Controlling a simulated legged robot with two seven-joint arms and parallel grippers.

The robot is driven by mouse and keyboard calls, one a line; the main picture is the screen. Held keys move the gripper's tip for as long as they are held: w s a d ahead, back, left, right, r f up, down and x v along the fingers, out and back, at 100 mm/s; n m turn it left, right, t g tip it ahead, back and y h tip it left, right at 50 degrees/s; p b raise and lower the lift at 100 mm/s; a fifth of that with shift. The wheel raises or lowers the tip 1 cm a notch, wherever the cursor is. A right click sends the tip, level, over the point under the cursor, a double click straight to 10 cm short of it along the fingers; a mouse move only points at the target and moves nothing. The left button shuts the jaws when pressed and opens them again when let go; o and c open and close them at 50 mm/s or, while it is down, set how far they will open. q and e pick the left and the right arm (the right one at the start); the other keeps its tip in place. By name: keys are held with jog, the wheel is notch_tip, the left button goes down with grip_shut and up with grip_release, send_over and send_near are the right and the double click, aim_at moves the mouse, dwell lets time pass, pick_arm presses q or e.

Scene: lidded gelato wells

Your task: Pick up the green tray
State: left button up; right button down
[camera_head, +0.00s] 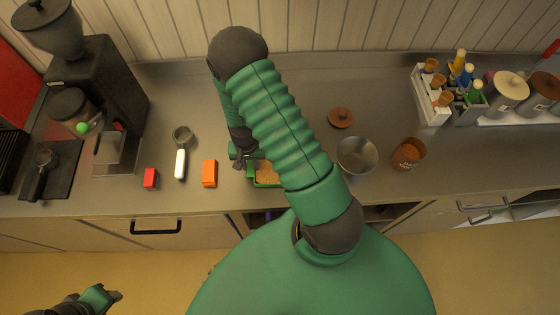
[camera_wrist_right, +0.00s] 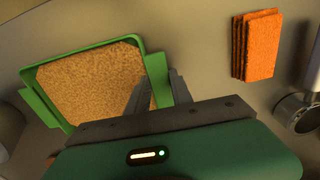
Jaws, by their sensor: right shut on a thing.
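The green tray (camera_wrist_right: 151,68) is filled with a brown granular layer and fills the left of the right wrist view. In the head view the green tray (camera_head: 252,181) lies near the counter's front edge, partly hidden by my right arm. My right gripper (camera_wrist_right: 155,88) is shut on the tray's right-hand wall, with one finger inside over the brown filling and one outside. In the head view my right gripper (camera_head: 241,160) is at the tray's left end. My left gripper (camera_head: 112,296) is low at the left, over the floor, away from the counter; its fingers are too small to judge.
An orange block (camera_head: 209,173), a red block (camera_head: 150,178) and a white-handled scoop (camera_head: 180,163) lie left of the tray. A metal bowl (camera_head: 357,155) and a brown cup (camera_head: 408,153) stand to the right. A coffee grinder (camera_head: 100,85) stands far left.

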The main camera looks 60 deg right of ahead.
jog(key=shift+r, duration=0.4)
notch_tip(320, 180, up, 9)
jog(key=b, duration=0.2)
jog(key=w+a+f+n+b, duration=0.1)
jog(key=w+a+n+b, duration=0.1)
jog(key=a+n+b, duration=0.2)
jog(key=w+a+f+n+b, duration=0.1)
jog(key=w+a+n+b, duration=0.1)
jog(key=a+n+b, duration=0.3)
jog(key=a+n, duration=0.1)
jog(key=a, duration=0.3)
jog(key=shift+w+f+n, duration=0.25)
jog(key=shift+w+n, duration=0.05)
